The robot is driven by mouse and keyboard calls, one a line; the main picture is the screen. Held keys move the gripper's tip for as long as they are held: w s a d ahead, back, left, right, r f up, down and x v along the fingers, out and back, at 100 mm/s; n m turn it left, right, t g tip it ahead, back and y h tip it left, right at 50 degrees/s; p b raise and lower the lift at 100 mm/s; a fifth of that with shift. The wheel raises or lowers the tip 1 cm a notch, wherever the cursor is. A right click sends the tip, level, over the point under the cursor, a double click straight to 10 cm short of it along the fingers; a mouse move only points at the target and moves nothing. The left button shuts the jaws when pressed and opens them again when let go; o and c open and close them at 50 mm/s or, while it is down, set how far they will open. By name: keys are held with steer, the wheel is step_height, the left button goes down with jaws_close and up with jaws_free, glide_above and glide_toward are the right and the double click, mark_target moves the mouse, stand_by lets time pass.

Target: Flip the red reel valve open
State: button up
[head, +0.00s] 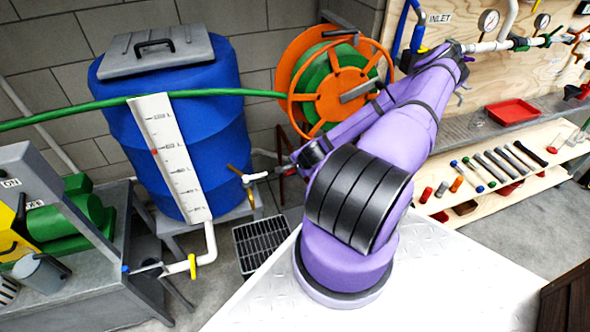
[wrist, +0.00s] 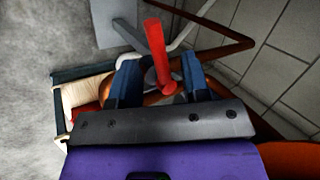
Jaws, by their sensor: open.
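My gripper is open, with one dark blue finger on each side of the lever's lower part. Small gaps show between the lever and both fingers. In the head view, my gripper (head: 289,167) is low in front of the orange reel (head: 301,91), which carries a green hose.
A blue tank (head: 215,130) with a white level scale (head: 170,155) stands to the left. A brown pipe (wrist: 225,48) curves behind the lever in the wrist view. A floor grate (head: 263,245) and a tool shelf (head: 480,205) flank my arm.

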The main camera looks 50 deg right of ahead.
steer(key=shift+w+f, duration=0.3)
steer(key=shift+f, duration=0.2)
jaws_close()
